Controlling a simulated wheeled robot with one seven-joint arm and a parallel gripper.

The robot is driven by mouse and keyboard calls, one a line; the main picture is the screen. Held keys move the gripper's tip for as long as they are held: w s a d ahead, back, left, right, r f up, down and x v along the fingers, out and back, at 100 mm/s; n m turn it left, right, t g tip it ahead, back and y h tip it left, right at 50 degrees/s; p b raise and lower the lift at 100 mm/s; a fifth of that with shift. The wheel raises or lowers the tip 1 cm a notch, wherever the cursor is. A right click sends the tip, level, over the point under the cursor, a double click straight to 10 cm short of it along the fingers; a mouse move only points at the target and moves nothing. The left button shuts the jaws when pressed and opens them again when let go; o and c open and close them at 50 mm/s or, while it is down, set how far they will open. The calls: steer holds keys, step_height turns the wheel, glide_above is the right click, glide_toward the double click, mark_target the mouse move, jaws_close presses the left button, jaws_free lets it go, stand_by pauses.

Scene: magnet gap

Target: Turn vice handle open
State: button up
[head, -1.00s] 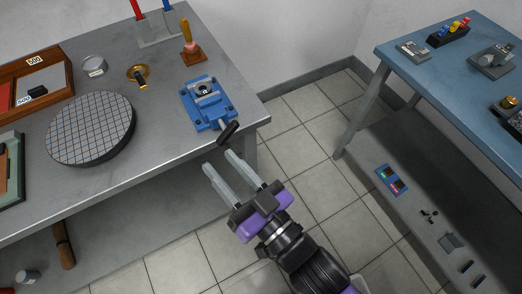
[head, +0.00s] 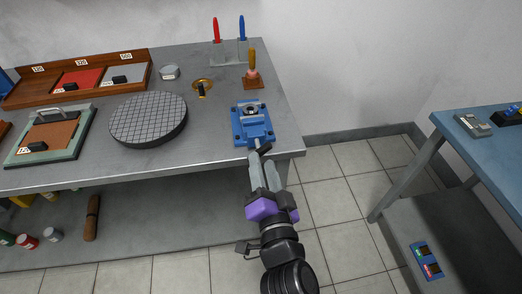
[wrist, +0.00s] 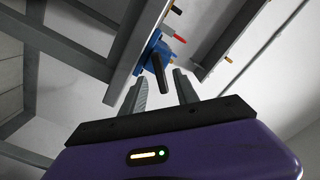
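The blue vice (head: 251,125) sits at the right front corner of the grey workbench. Its black handle (head: 265,149) sticks out past the bench's front edge. My gripper (head: 262,160) is in front of the vice, with its grey fingers pointing at the handle. In the wrist view the fingers of my gripper (wrist: 158,80) are apart, and the black handle (wrist: 158,68) appears between the fingertips with a gap on each side. The vice (wrist: 152,48) shows behind it there. I cannot tell how deep the handle is between the fingers.
A blue table (head: 470,150) stands at right, with open floor between.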

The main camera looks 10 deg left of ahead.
mark_target(260, 153)
steer(key=shift+p+x, duration=0.35)
steer(key=shift+x, duration=1.8)
steer(key=shift+c, duration=0.5)
jaws_close()
